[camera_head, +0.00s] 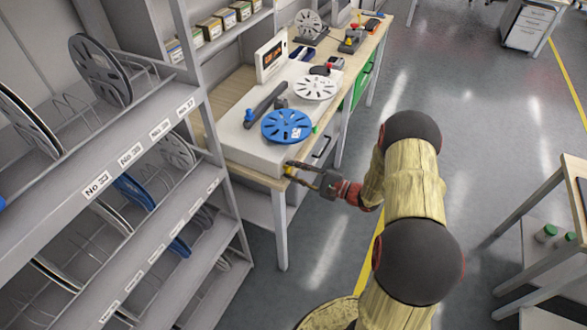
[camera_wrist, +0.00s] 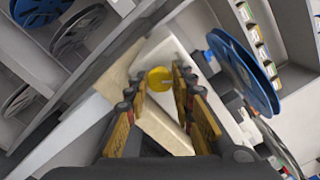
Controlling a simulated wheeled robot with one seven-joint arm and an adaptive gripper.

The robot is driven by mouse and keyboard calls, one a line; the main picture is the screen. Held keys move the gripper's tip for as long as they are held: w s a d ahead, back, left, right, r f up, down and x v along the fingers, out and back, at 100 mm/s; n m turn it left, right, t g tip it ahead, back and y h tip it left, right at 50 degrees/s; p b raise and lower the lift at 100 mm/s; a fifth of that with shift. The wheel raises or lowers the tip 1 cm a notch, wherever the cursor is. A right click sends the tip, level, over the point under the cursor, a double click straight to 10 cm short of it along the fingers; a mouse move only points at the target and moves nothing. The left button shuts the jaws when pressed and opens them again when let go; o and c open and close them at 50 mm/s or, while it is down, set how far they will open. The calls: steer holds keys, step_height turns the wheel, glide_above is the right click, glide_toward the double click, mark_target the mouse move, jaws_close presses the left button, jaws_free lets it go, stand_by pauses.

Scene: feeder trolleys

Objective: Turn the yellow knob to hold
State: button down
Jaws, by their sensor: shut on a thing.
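The yellow knob (camera_head: 289,170) is on the front face of the white machine (camera_head: 243,143), near its right corner at the bench edge. In the wrist view the round yellow knob (camera_wrist: 159,77) faces me, with a faint mark on its face; no setting label is readable. My gripper (camera_head: 293,171) reaches it from the right, its two fingers on either side of the knob. In the wrist view my gripper (camera_wrist: 161,83) has its yellow-padded fingers flanking the knob, shut on it. The finger contact itself is small and partly hidden.
A blue reel (camera_head: 287,126) and a white reel (camera_head: 316,87) sit on the machine, with a small screen (camera_head: 271,57) behind. A grey reel rack (camera_head: 150,160) stands close at left. A side table (camera_head: 545,220) is at right. The floor between is clear.

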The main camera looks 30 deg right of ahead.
steer(key=m+p, duration=0.2)
steer(key=m, duration=0.3)
steer(key=shift+m+p, duration=0.3)
steer(key=shift+p, duration=0.1)
steer(key=m+p, duration=0.2)
steer(key=m, duration=0.2)
steer(key=shift+m, duration=0.4)
steer(key=c, duration=1.8)
jaws_free()
steer(key=shift+o, duration=0.2)
steer(key=shift+s+d, duration=0.1)
steer(key=v, duration=1.1)
steer(key=shift+s+d, duration=0.3)
